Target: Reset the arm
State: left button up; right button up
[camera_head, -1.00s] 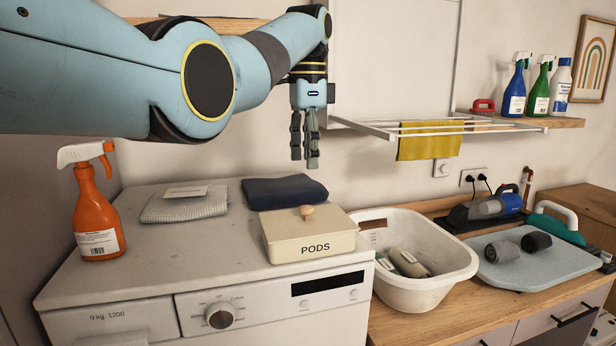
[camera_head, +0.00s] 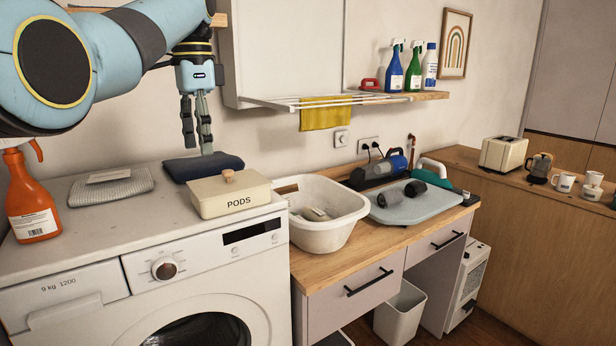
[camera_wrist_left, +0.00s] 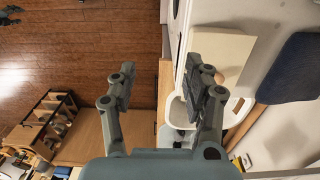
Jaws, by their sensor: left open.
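My left arm comes in from the upper left in the head view. My left gripper (camera_head: 196,122) hangs fingers down above the dark blue folded cloth (camera_head: 203,166) on the washing machine, apart from it. In the left wrist view its two fingers (camera_wrist_left: 160,85) stand wide apart with nothing between them. The beige PODS box (camera_head: 228,196) with a wooden knob sits just in front of the cloth, lid on. My right gripper is in neither view.
An orange spray bottle (camera_head: 32,200) and a grey folded cloth (camera_head: 110,188) stand on the washing machine (camera_head: 90,228). A white basin (camera_head: 328,232) and a pale blue board (camera_head: 412,208) are on the counter. A drying rack (camera_head: 330,103) with a yellow cloth (camera_head: 325,118) juts from the wall.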

pick_arm(q)
jog(key=s+a+f+g+b, duration=0.15)
jog(key=s+f+b, duration=0.25)
jog(key=s+f, duration=0.9)
jog(key=s+a+f+n+g+b, duration=0.1)
jog(key=s+f+g+b, duration=0.25)
jog(key=f, duration=1.85)
jog(key=s+a+f+g+b, duration=0.15)
jog(key=s+f+b, duration=0.25)
jog(key=s+f, duration=0.9)
jog(key=s+a+f+n+t+b, duration=0.1)
jog(key=s+a+f+n+b, duration=0.2)
jog(key=s+f, duration=1.1)
jog(key=s+a+f+n+t+y+b, duration=0.15)
jog(key=s+f+b, duration=0.45)
jog(key=s+f, duration=0.8)
jog(key=s+a+f+n+h+b, duration=0.1)
jog(key=s+a+f+n+b, duration=0.2)
jog(key=s+f, duration=1)
jog(key=w+f+n+t, duration=0.1)
jog(key=w+n+t, duration=0.1)
jog(key=w+t, duration=0.2)
jog(key=w, duration=0.3)
jog(key=shift+a+t, duration=0.15)
jog(key=shift+t, duration=0.25)
